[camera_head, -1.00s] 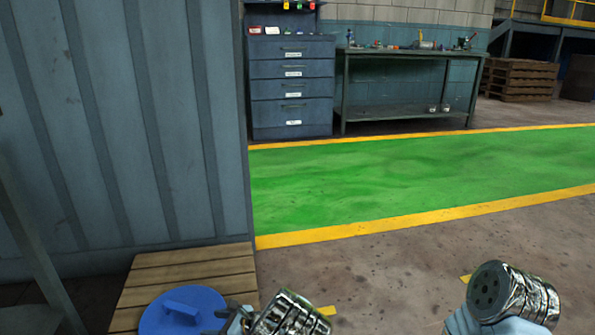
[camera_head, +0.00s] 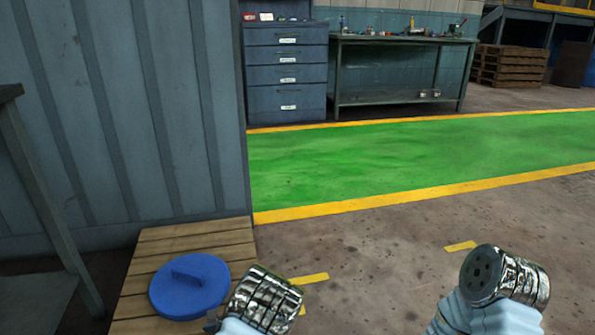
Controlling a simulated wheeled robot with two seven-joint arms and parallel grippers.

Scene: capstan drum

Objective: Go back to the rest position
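Parts of both my arms show at the bottom of the head view, with foil-like silver and pale blue sections. The left arm's end is beside a blue round lid with a handle (camera_head: 190,286), which lies on a wooden slatted platform (camera_head: 195,240). The left gripper's fingers are not clearly visible; only a small dark part shows near the lid's lower right edge. The right arm is raised over the bare floor at the lower right, and no gripper fingers show on it. No capstan drum can be made out.
A ribbed blue-grey wall (camera_head: 120,120) stands at left, with a dark metal frame (camera_head: 40,190) in front. A green walkway (camera_head: 420,150) with yellow edges crosses the floor. A drawer cabinet (camera_head: 286,75), a workbench (camera_head: 400,40) and stacked pallets (camera_head: 512,67) stand behind. The middle floor is clear.

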